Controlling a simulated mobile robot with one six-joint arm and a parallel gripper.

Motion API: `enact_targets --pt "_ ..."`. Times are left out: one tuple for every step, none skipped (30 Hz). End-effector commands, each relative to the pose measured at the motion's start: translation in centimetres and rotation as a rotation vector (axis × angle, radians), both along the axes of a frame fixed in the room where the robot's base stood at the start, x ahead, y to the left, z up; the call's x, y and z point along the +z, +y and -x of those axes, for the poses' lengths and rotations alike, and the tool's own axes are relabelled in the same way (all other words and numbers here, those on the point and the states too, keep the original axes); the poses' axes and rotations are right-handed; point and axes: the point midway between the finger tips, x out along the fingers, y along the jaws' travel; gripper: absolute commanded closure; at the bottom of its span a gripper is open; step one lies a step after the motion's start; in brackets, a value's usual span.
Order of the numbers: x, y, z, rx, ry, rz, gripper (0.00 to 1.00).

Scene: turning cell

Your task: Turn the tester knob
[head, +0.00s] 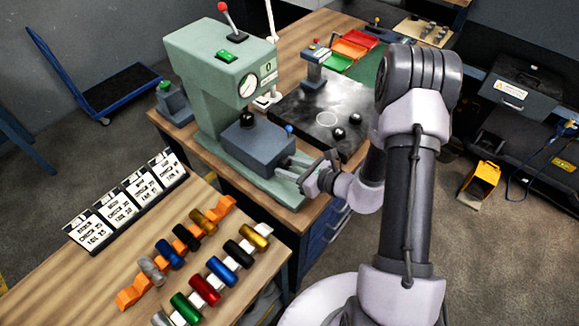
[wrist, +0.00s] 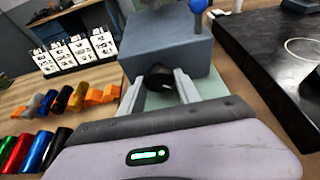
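The tester (head: 222,70) is a pale green machine on the wooden bench, with a grey-blue box (head: 258,143) low at its front. In the wrist view, the black tester knob (wrist: 159,76) sticks out of the near face of this box (wrist: 165,45) and carries a short white mark. My gripper (head: 300,170) is at that face. In the wrist view its two fingers (wrist: 160,82) stand open on either side of the knob, with what look like narrow gaps. I cannot tell if either finger touches it. The knob is not clear in the head view.
A blue ball-topped lever (wrist: 198,6) rises from the box. A black plate (head: 325,105) with dark knobs lies to the right. Colored cylinders (head: 205,290) on racks and label cards (head: 128,198) are on the near left bench.

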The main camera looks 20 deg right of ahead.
Motion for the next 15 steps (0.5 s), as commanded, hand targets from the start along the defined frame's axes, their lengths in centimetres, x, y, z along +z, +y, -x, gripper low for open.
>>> enact_targets --pt "-0.01 -0.01 0.01 0.000 0.000 0.000 1.00" --pt "0.00 -0.01 0.00 0.000 0.001 -0.002 1.00" --pt "0.06 -0.05 -0.02 0.000 0.009 -0.013 1.00" --pt "0.10 -0.08 -0.04 -0.002 0.022 -0.032 1.00" --pt "0.14 -0.11 -0.03 0.000 0.040 -0.056 1.00" --pt "0.15 -0.15 -0.05 -0.001 0.069 -0.094 1.00" --pt "0.13 -0.16 -0.05 -0.002 0.090 -0.124 1.00" --pt "0.13 -0.15 -0.05 -0.001 0.110 -0.151 1.00" --pt "0.10 -0.14 -0.06 0.000 0.133 -0.183 1.00" --pt "0.06 -0.14 -0.06 0.000 0.148 -0.204 1.00" --pt "0.03 -0.13 -0.04 0.000 0.160 -0.220 1.00" --pt "0.00 -0.14 -0.06 -0.001 0.170 -0.234 1.00" --pt "-0.02 -0.14 -0.06 0.000 0.175 -0.239 1.00" --pt "-0.03 -0.13 -0.05 -0.001 0.177 -0.242 1.00" --pt "-0.05 -0.13 -0.04 -0.001 0.177 -0.242 1.00"
